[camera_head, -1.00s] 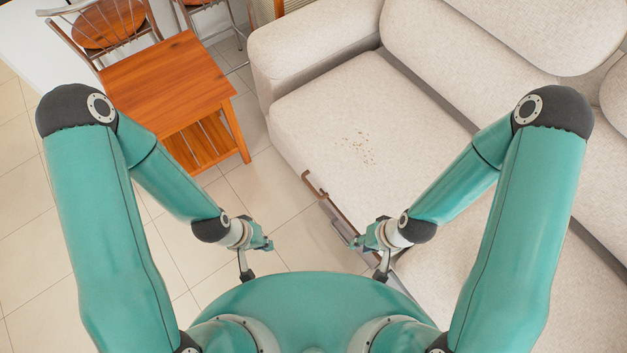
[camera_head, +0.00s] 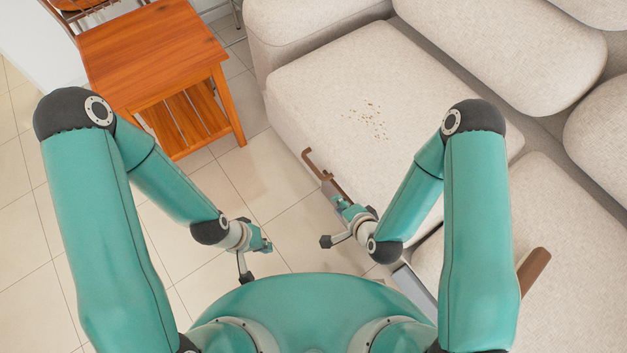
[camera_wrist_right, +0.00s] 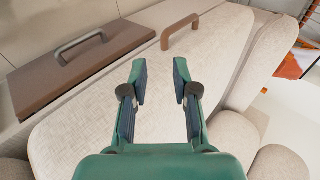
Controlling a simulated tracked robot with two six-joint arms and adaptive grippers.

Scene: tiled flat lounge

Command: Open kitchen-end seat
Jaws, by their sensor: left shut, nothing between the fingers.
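The beige sofa's far seat cushion (camera_head: 345,85), with crumbs on top, lies at the end near the wooden table. A brown bar handle (camera_head: 318,166) is on its front edge. My right gripper (camera_head: 346,206) is beside the handle's near end and hides part of it; contact cannot be told. In the right wrist view my right gripper (camera_wrist_right: 160,72) is open and empty over beige upholstery. A brown handle (camera_wrist_right: 180,32) shows beyond its fingertips. My left gripper (camera_head: 265,245) is shut and empty over the floor, left of the sofa.
An orange wooden table (camera_head: 150,55) stands at the upper left, by a chair. Another brown handle (camera_head: 532,268) shows on the nearer seat (camera_head: 550,210). In the wrist view a brown panel (camera_wrist_right: 65,75) carries a grey handle (camera_wrist_right: 80,44). Tiled floor (camera_head: 240,180) is clear between table and sofa.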

